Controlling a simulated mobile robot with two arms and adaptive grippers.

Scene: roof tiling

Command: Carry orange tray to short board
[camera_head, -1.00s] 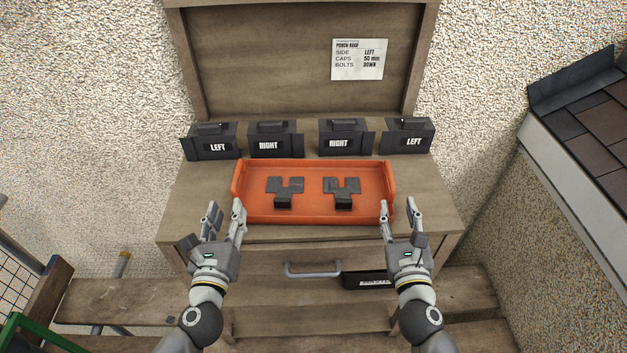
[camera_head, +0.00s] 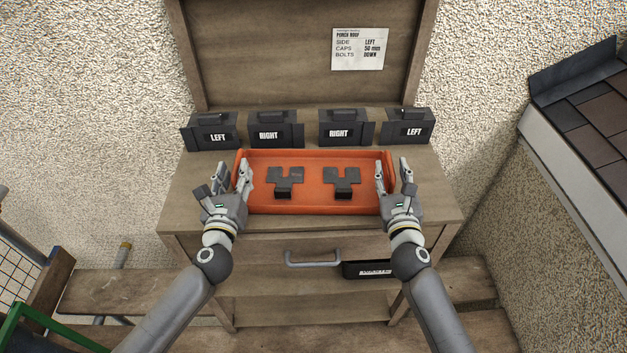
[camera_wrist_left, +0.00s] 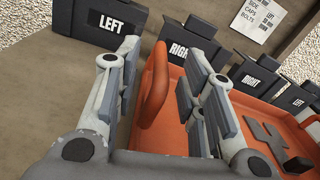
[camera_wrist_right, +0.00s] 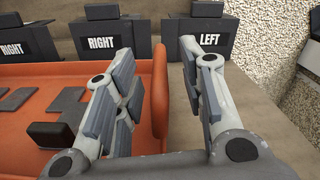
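The orange tray (camera_head: 315,203) rests on the wooden bench top with two dark T-shaped pieces in it, one left (camera_head: 285,180) and one right (camera_head: 342,180). My left gripper (camera_head: 231,176) is open at the tray's left end; in the left wrist view its fingers (camera_wrist_left: 165,95) stand on either side of the end wall. My right gripper (camera_head: 393,176) is open at the right end; in the right wrist view the right end wall (camera_wrist_right: 159,95) stands between its fingers (camera_wrist_right: 160,100). Neither gripper visibly squeezes the wall. I cannot identify the short board.
Several dark boxes labelled LEFT or RIGHT, such as the leftmost (camera_head: 211,131), stand in a row behind the tray. A note (camera_head: 359,49) hangs on the back panel. A drawer handle (camera_head: 312,263) is below. A shingled roof edge (camera_head: 590,120) is at the right.

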